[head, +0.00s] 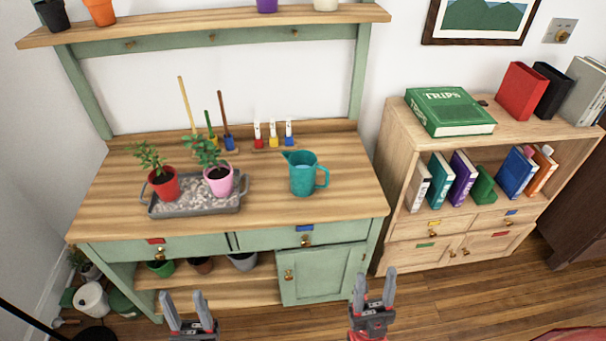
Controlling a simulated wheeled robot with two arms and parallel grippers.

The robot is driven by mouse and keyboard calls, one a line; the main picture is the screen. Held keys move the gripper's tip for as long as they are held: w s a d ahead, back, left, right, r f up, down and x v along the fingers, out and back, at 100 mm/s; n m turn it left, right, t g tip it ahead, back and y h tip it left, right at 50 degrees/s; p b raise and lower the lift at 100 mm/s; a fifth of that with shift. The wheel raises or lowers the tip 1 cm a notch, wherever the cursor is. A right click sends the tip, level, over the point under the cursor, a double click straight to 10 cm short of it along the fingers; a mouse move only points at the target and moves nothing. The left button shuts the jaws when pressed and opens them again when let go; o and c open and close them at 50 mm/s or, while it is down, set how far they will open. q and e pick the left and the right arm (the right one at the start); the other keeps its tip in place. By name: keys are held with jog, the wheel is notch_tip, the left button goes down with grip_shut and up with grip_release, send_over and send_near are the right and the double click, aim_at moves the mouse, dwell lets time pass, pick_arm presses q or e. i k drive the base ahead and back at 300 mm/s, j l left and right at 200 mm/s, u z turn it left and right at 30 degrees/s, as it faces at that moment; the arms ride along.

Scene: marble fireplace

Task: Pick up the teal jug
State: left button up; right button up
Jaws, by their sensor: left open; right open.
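The teal jug (302,177) stands upright on the wooden top of the green potting bench (345,190), right of centre. Its spout points left and its handle is on the right. My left gripper (187,308) is open and empty, low in the head view in front of the bench. My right gripper (374,288) is open and empty, in front of the bench's right end. Both grippers are well apart from the jug.
A grey tray (195,208) with pebbles, a red pot (164,184) and a pink pot (218,181) is left of the jug. Small coloured bottles (273,137) stand behind it. A bookcase (400,160) is at right. The bench top right of the jug is clear.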

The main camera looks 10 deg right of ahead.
aim_at(302, 164)
jog(key=i+l+u, duration=0.25)
jog(key=l, duration=0.2)
jog(key=l+u, duration=0.3)
jog(key=l, duration=0.15)
jog(key=l+u, duration=0.25)
jog(key=l, duration=0.25)
jog(key=i, duration=0.05)
